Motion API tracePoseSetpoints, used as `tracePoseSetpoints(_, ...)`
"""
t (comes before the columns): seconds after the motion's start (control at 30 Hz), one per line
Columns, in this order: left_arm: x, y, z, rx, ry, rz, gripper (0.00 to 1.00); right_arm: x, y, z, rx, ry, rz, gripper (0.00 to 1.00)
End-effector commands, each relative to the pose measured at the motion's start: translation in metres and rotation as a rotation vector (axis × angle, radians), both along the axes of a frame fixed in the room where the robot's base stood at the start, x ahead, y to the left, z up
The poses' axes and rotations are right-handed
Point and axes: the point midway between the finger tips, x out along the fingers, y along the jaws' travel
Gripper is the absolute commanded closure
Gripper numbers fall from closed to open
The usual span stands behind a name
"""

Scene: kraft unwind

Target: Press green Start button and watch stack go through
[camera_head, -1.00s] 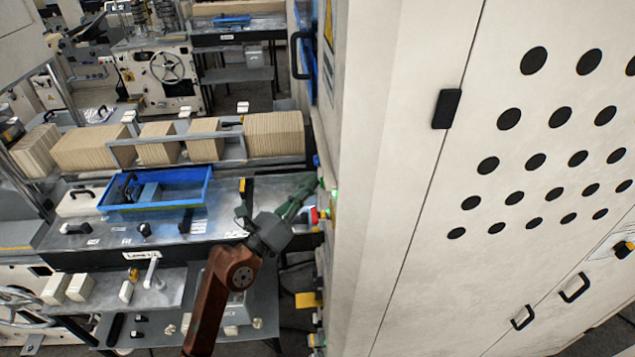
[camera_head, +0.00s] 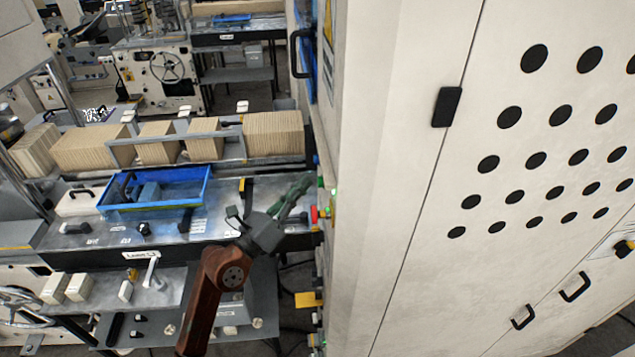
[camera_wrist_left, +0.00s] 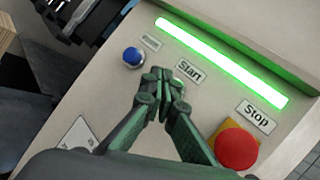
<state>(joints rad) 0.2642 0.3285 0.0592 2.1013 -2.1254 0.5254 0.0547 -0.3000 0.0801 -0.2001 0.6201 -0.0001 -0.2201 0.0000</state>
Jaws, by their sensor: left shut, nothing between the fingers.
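My left gripper (camera_head: 309,181) is shut and empty, with its tips close to the side panel of the tall cabinet. In the left wrist view its closed fingertips (camera_wrist_left: 163,76) are over the panel, just below and left of the Start label (camera_wrist_left: 189,70). The Start button is mostly or wholly hidden behind the fingers; I cannot tell whether they touch it. A long light bar (camera_wrist_left: 220,60) glows green above the label. The brown stacks (camera_head: 272,134) stand upright in a row on the line at the left. My right gripper is out of view.
A red Stop button (camera_wrist_left: 237,148) sits right of the fingers, and a blue button (camera_wrist_left: 133,57) sits to their left. The white cabinet (camera_head: 430,180) fills the right side. A blue tray (camera_head: 160,208) lies on the metal table left of my arm.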

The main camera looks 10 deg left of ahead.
Motion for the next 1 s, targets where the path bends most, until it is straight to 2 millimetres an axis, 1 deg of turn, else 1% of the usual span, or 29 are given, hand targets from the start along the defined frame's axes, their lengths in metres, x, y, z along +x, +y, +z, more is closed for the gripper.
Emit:
tracePoseSetpoints(0.13, 0.000, 0.001, 0.000, 0.000, 0.000, 0.000, 1.00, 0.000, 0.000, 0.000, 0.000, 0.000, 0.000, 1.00)
tracePoseSetpoints(0.23, -0.001, 0.006, -0.001, 0.000, 0.001, 0.001, 1.00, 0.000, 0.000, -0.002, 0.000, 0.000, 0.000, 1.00)
tracePoseSetpoints(0.6, -0.011, 0.039, -0.002, 0.002, 0.000, 0.002, 1.00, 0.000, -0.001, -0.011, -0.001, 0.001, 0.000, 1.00)
tracePoseSetpoints(0.7, -0.013, 0.045, -0.001, 0.001, 0.001, 0.001, 1.00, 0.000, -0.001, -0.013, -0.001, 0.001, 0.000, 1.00)
tracePoseSetpoints(1.0, -0.014, 0.048, 0.000, 0.000, 0.000, 0.000, 1.00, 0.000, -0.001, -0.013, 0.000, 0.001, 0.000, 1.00)
